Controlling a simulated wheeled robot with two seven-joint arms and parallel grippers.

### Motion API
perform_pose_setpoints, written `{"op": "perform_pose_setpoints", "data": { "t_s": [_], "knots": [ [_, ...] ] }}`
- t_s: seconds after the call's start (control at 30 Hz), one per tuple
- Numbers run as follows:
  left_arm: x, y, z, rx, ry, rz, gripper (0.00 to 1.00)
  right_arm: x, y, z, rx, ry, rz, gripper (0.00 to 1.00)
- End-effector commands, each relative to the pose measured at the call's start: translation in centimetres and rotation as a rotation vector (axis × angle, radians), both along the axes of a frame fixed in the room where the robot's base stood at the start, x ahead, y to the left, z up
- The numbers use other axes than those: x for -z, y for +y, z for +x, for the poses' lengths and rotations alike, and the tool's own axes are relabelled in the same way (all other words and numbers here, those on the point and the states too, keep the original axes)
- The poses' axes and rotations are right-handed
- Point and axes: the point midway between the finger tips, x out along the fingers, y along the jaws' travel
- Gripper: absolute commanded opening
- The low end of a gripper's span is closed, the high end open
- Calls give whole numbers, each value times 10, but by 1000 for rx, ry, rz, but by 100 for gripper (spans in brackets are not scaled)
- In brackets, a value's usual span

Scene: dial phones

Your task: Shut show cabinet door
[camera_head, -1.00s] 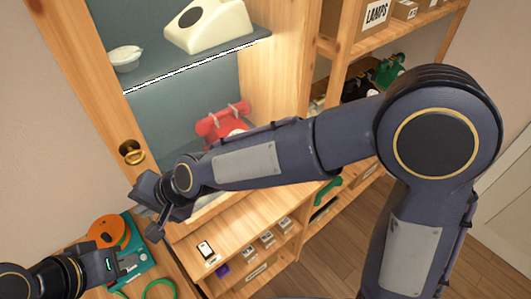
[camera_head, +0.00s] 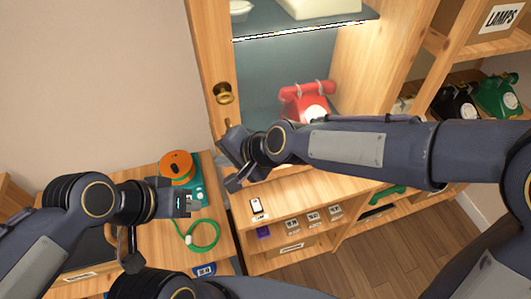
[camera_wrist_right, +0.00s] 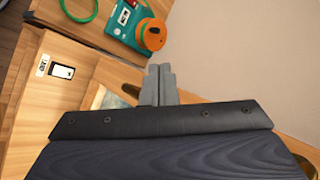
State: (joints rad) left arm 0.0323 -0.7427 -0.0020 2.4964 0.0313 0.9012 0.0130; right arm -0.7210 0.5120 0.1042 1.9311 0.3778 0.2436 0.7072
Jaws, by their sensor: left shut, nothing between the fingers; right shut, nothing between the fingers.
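The show cabinet (camera_head: 205,70) is a tall wooden frame at the top of the head view. A brass knob (camera_head: 224,93) sits on its left upright. A red dial phone (camera_head: 307,102) stands inside, below a lit shelf. I cannot tell whether the door is fully shut. My right gripper (camera_head: 234,184) is shut and empty, below the knob beside the upright's lower end; contact is unclear. Its closed fingers show in the right wrist view (camera_wrist_right: 158,82). My left gripper (camera_head: 186,203) is shut and empty, above the low bench beside the teal device.
A teal device with an orange reel (camera_head: 176,168) and a green cable (camera_head: 203,235) lie on the low bench (camera_head: 160,240). A small black-and-white device (camera_head: 256,206) lies on the ledge under the cabinet. Open shelves with dark phones (camera_head: 455,102) stand at right.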

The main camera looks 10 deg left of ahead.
Motion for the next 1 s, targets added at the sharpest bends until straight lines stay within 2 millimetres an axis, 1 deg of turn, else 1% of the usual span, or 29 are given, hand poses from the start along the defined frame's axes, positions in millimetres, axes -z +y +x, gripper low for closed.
{"op": "perform_pose_setpoints", "data": {
  "t_s": [0.03,0.17,0.4,0.5,0.6,0.77,0.87,0.93,0.97,1.0],
  "knots": [
    [0,0,0,0,0,0,0,-6,-2,-6,-3,-3,1,0],
    [0,0,0,0,0,0,0,-20,-9,-20,-6,0,1,0],
    [-4,0,0,0,0,0,0,-49,-23,-48,-9,0,1,0],
    [-6,0,0,0,0,0,0,-58,-29,-58,-11,2,0,0],
    [-7,0,0,0,0,0,0,-64,-32,-64,-9,4,-1,0],
    [-7,0,0,0,0,0,0,-67,-35,-68,-9,5,-3,0],
    [-7,0,0,0,0,0,0,-68,-40,-66,-5,2,-4,0],
    [-7,0,0,0,0,0,0,-70,-55,-59,1,-13,-8,0],
    [-7,0,0,0,0,0,0,-71,-66,-55,6,-22,-12,0],
    [-7,0,0,0,0,0,0,-73,-84,-49,12,-40,-20,0]
  ]
}}
